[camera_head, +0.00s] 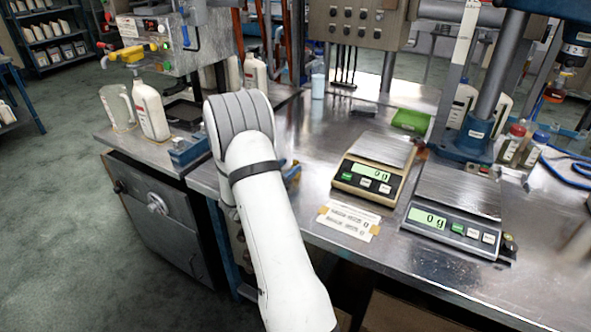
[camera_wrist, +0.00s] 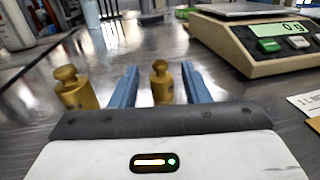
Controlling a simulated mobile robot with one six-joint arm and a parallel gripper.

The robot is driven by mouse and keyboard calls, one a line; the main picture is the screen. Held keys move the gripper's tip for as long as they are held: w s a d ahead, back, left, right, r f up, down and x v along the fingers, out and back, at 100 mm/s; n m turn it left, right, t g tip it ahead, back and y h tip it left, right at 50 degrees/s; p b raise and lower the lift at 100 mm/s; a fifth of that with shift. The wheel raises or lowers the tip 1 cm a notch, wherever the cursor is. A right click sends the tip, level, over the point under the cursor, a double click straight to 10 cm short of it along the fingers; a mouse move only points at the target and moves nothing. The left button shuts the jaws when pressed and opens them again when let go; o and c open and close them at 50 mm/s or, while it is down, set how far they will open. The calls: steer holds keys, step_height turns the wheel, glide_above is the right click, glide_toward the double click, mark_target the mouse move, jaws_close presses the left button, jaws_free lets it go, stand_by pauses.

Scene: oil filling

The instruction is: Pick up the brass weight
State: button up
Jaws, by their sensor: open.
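Brass weights with knobbed tops stand upright on the metal bench in the wrist view. One brass weight (camera_wrist: 162,82) shows between the two blue fingers of my gripper (camera_wrist: 160,76), with gaps on both sides; its foot is hidden by the gripper body. I cannot tell how far between the fingers it sits. A larger brass weight (camera_wrist: 76,88) stands outside the left finger. My gripper is open and low over the bench. In the head view my white arm hides most of the gripper and the weights.
A beige scale (camera_head: 366,178) reading 0 g stands right of my arm, with a darker scale (camera_head: 452,220) beyond it. A paper label (camera_head: 348,221) lies in front. A white bottle (camera_head: 150,110) stands on the left cabinet. A green box (camera_head: 411,119) lies behind the scales.

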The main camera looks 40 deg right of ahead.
mark_target(294, 163)
steer(key=x, duration=0.6)
steer(key=shift+d, duration=0.1)
steer(key=shift+c, duration=0.3)
jaws_close()
